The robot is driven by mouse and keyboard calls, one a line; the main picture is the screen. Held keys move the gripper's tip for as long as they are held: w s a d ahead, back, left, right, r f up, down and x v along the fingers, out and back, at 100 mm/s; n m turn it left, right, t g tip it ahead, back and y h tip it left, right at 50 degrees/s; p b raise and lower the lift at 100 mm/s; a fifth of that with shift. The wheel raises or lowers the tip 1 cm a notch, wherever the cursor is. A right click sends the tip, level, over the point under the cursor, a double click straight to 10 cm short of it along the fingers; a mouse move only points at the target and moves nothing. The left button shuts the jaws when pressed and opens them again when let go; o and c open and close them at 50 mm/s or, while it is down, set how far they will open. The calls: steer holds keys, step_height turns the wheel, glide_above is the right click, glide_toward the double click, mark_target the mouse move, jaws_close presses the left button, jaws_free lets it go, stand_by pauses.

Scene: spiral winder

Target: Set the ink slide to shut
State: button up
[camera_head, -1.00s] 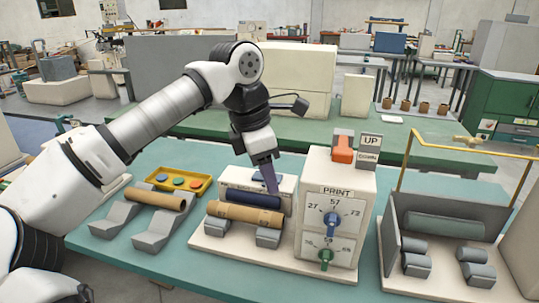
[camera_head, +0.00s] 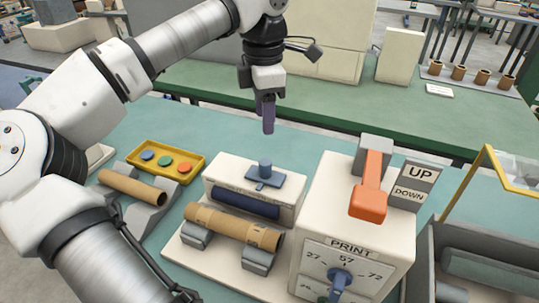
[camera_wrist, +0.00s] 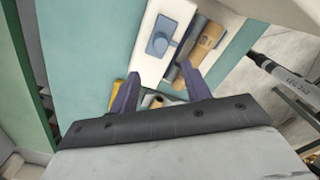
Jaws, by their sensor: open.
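The ink slide is a flat blue plate with a round upright knob (camera_head: 265,175), on top of a white box (camera_head: 225,172) with a dark blue roller in its front. In the wrist view the slide (camera_wrist: 158,43) lies beyond the fingertips. Small lettering on the box is too small to read. My gripper (camera_head: 266,118) is open and empty, above and apart from the slide, on its far side. Its two purple fingers also show in the wrist view (camera_wrist: 160,90).
A brown tube (camera_head: 232,228) lies on grey cradles before the box. The PRINT unit (camera_head: 350,235) with an orange lever (camera_head: 369,190) stands close on the right. A yellow tray (camera_head: 165,160) with coloured buttons and another tube (camera_head: 132,187) are on the left.

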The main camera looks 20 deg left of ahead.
mark_target(265, 162)
step_height(265, 162, down, 14)
steer(key=b, duration=1)
steer(key=shift+s+r, duration=0.15)
steer(key=shift+r, duration=0.05)
jaws_close()
